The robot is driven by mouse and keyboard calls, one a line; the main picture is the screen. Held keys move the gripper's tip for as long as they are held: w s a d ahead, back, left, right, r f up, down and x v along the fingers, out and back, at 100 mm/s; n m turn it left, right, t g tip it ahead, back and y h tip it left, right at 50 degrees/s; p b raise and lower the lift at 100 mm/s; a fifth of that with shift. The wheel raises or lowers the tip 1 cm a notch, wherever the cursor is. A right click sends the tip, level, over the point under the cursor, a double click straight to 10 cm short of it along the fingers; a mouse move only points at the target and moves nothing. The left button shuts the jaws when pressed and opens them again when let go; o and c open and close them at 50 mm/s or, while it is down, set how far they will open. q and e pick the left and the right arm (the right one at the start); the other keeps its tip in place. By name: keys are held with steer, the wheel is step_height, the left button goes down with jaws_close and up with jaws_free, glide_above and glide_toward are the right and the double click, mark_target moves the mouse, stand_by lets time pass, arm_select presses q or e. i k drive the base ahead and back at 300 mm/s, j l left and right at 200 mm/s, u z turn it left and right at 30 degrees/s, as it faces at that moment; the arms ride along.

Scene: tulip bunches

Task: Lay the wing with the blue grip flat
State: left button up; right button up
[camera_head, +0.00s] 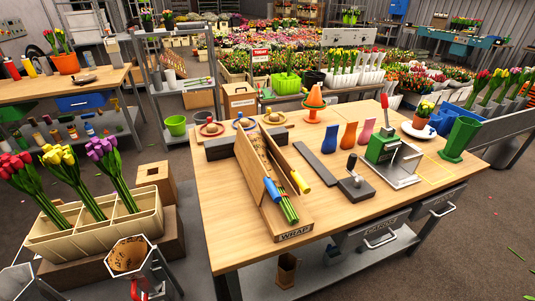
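The wrapping stand marked "WRAP" (294,234) is on the wooden workbench. Its wooden wing with the blue grip (272,190) is the left one. That wing (249,166) stands raised, steeply tilted, along the left of the trough. The right wing, with the yellow grip (300,181), is also raised. Between them lies a bunch in brown printed paper (262,152), with green stems (289,211) sticking out at the near end. The wings hide part of the bunch. Neither of my grippers can be made out in the head view.
A dark block (218,147) lies left of the stand. Right of it are a dark bar (315,162), a black block with a knob (355,186) and a green lever press (383,147). Bare bench top lies left of the stand.

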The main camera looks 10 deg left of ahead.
mark_target(259, 179)
steer(key=k+j, duration=0.1)
steer(key=j, duration=0.35)
steer(key=l+u, duration=0.2)
steer(key=u, duration=0.25)
steer(key=i+l+u, duration=0.1)
steer(key=l+u, duration=0.15)
steer(key=u, duration=0.2)
steer(key=l+u, duration=0.25)
steer(key=u, duration=0.2)
steer(key=l+u, duration=0.1)
steer(key=l, duration=0.3)
steer(key=k+l+u, duration=0.1)
steer(key=l, duration=0.3)
steer(key=k+l+u, duration=0.1)
steer(key=l, duration=0.25)
steer(key=k+l+u, duration=0.1)
steer(key=l, duration=0.3)
steer(key=k+l+u, duration=0.1)
steer(key=l, duration=0.25)
steer(key=k+l+u, duration=0.1)
steer(key=l, duration=0.25)
steer(key=k+l, duration=0.25)
steer(key=z, duration=0.25)
